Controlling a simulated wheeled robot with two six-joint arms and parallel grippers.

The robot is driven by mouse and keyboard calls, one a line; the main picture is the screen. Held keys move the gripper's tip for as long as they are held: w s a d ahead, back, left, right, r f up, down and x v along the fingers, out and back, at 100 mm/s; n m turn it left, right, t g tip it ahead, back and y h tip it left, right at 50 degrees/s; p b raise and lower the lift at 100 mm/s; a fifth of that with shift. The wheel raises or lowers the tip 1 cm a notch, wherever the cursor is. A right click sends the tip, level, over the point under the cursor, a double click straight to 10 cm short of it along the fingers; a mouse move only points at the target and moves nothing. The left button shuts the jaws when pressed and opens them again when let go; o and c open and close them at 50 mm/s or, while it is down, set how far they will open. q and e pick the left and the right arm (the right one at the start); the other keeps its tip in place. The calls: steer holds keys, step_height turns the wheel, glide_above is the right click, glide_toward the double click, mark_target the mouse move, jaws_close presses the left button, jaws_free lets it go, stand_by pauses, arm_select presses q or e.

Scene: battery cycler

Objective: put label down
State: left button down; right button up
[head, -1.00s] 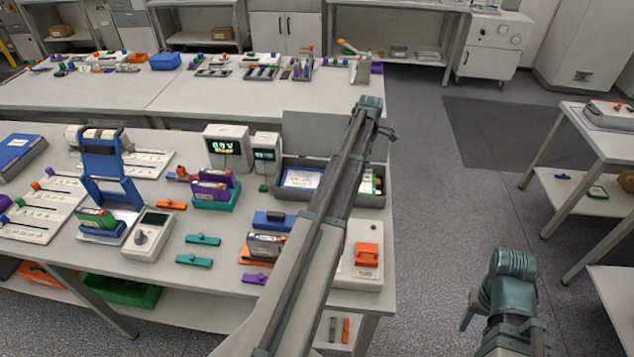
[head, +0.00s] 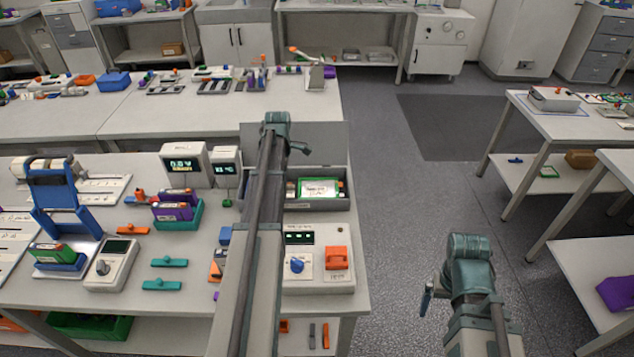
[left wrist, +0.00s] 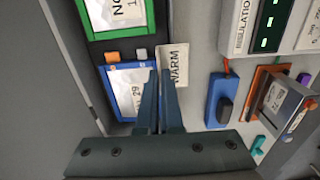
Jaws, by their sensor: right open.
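A white label reading WARM (left wrist: 176,62) shows in the left wrist view at the tips of my left gripper (left wrist: 159,76). The two fingers are close together, with the label's near edge at their tips. The label is over the edge of a dark tray, beside a blue-framed pack marked 29 (left wrist: 127,80); whether it touches the surface cannot be told. In the head view my left arm hides the left gripper and the label. My right gripper (head: 427,299) is open and empty over the floor, right of the bench.
The grey tray (head: 318,204) holds a green-framed pack (head: 318,188). An insulation tester (head: 318,284) stands in front of it. Blue (left wrist: 220,100) and orange-based fixtures lie nearby. Teal clips (head: 162,285) are on the bench (head: 190,245).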

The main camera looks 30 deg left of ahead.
arm_select(q)
glide_toward(317, 184)
steer(key=shift+s+a+f+b, duration=0.2)
steer(key=shift+s+a+f, duration=0.1)
steer(key=shift+s+f, duration=0.35)
steer(key=shift+s+a+f+b, duration=0.2)
steer(key=shift+s+a+f, duration=0.1)
steer(key=shift+s+f, duration=0.3)
steer(key=shift+w, duration=0.1)
steer(key=shift+w+d, duration=0.15)
steer(key=shift+w, duration=0.15)
steer(key=shift+w+d+f+b, duration=0.2)
steer(key=shift+w+f+b, duration=0.1)
steer(key=shift+w, duration=0.2)
steer(key=shift+w+d+f+b, duration=0.2)
steer(key=shift+w+f+b, duration=0.1)
steer(key=shift+w, duration=0.15)
step_height(317, 184, down, 2)
steer(key=shift+s+f+b, duration=0.15)
steer(key=shift+f+b, duration=0.1)
steer(key=shift+b, duration=1)
steer(key=shift+f, duration=0.1)
steer(key=shift+f, duration=0.15)
steer(key=c, duration=1.1)
jaws_free()
